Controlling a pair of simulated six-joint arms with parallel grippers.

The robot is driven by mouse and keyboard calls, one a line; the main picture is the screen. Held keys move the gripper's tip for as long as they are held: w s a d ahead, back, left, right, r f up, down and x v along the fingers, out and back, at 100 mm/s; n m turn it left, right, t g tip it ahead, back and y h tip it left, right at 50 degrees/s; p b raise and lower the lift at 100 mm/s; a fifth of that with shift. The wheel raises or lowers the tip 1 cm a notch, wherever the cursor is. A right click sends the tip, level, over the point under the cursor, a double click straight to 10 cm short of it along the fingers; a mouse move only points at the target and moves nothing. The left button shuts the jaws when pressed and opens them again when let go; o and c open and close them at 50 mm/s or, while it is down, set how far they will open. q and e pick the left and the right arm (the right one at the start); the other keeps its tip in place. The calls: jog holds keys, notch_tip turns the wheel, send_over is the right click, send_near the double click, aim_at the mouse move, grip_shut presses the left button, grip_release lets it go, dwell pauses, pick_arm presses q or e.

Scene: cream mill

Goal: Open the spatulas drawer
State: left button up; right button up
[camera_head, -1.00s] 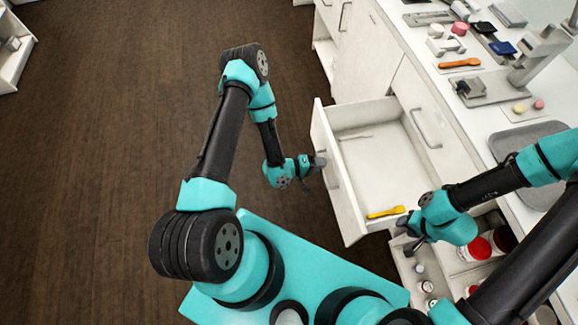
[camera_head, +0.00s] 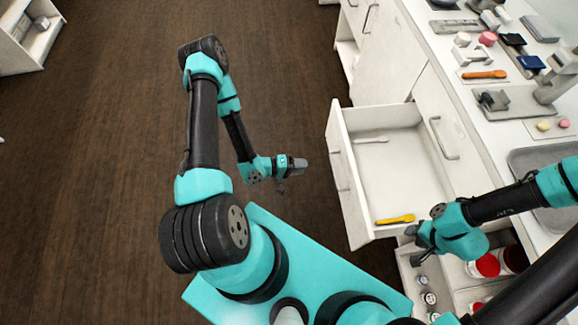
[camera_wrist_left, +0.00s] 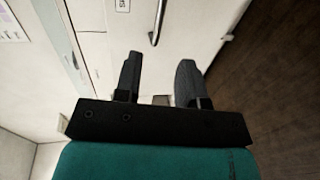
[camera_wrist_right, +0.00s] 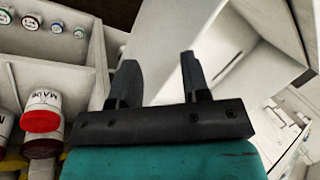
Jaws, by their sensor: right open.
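The spatulas drawer (camera_head: 390,172) stands pulled out from the white cabinet in the head view. A yellow spatula (camera_head: 395,219) and a pale spatula (camera_head: 371,140) lie inside it. My left gripper (camera_head: 298,167) is open and empty, in front of the drawer front (camera_head: 349,190) and apart from it. In the left wrist view, its fingers (camera_wrist_left: 158,75) are spread with nothing between them, and a metal handle (camera_wrist_left: 158,22) shows beyond. My right gripper (camera_head: 414,246) is open near the drawer's near corner; its spread fingers (camera_wrist_right: 155,78) also show empty in the right wrist view.
A counter (camera_head: 490,110) along the right holds an orange spatula (camera_head: 484,74), a grey tray (camera_head: 540,158) and lab equipment. Below the drawer's near side are shelves with red-lidded jars (camera_head: 486,266). Open brown floor (camera_head: 120,120) lies to the left.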

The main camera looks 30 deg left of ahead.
pick_arm(q)
jog(key=v, duration=0.4)
dwell(0.6)
notch_tip(320, 180, up, 5)
jog(key=s+d+m+g+y, duration=0.1)
jog(key=d+m+g+y, duration=0.1)
jog(key=m+g+y, duration=0.4)
jog(key=g+y, duration=0.2)
jog(key=g, duration=0.1)
jog(key=shift+s+d+r, duration=0.2)
jog(key=shift+d+r, duration=0.05)
jog(key=shift+d, duration=0.1)
